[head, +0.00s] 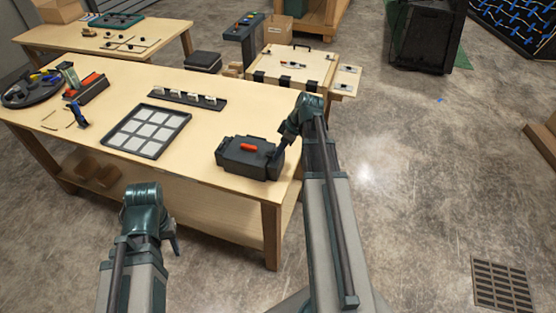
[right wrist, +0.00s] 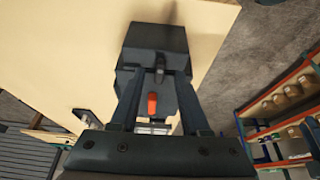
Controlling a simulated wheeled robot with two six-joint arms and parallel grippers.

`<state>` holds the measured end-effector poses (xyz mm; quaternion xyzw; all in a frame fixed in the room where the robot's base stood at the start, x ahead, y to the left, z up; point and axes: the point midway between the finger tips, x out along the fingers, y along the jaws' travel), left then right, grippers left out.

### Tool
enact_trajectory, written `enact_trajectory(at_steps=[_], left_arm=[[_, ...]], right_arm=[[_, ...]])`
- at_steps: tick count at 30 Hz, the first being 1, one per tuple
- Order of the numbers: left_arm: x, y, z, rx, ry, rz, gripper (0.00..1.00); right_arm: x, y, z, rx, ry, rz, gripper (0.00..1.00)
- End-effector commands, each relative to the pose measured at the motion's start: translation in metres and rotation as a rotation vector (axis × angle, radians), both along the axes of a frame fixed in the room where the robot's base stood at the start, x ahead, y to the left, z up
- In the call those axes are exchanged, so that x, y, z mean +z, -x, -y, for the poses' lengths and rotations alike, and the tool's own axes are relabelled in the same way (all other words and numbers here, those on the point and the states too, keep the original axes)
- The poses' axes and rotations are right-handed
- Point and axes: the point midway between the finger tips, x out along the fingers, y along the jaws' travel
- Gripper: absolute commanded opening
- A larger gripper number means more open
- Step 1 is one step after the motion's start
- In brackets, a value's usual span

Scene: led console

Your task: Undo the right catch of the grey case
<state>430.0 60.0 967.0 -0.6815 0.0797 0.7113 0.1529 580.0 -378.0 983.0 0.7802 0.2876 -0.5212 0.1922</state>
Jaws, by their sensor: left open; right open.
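The dark grey case (head: 250,157) stands shut near the right front corner of the workbench, with an orange handle (head: 249,147) on its top. My right gripper (head: 279,153) is at the right end of the case. In the right wrist view the open right gripper (right wrist: 158,78) has its fingers on both sides of a small dark part (right wrist: 160,75), which looks like the right catch. I cannot tell whether the fingers touch it. The case (right wrist: 155,42) fills the upper middle there. My left gripper (head: 172,240) is low, in front of the bench, away from the case; its fingers are mostly hidden.
The workbench (head: 215,125) also bears a tray of pale squares (head: 147,130), a dark rail with white blocks (head: 188,99) and a round dark tray of tools (head: 35,92). A pale wooden chest (head: 300,65) stands behind.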

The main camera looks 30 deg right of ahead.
Motion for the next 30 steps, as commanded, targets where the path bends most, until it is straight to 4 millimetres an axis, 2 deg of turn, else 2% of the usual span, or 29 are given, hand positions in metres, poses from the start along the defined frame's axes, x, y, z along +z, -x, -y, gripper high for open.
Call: enact_trajectory(at_steps=[1,3,13,14,21,30], left_arm=[[-0.0111,0.0001,0.0,0.0,0.0,0.0,0.46],[-0.0149,0.0,0.0,0.0,0.0,0.0,0.46],[-0.0156,0.0,0.0,0.0,0.0,0.0,0.46],[-0.0156,0.0,0.0,0.0,0.0,0.0,0.46],[-0.0156,0.0,0.0,0.0,0.0,0.0,0.46],[-0.0157,0.0,0.0,0.0,0.0,0.0,0.46]], right_arm=[[-0.0111,-0.0022,-0.0013,0.001,0.0,0.0,0.46],[-0.0149,-0.0038,-0.0029,0.001,0.0,0.0,0.46],[-0.0156,-0.005,-0.0044,0.0,0.0,0.0,0.46],[-0.0156,-0.005,-0.0044,0.0,0.0,0.0,0.44],[-0.0157,-0.005,-0.0043,0.0,0.0,0.0,0.01],[-0.0157,-0.0049,-0.0043,-0.001,0.0,0.0,0.0]])
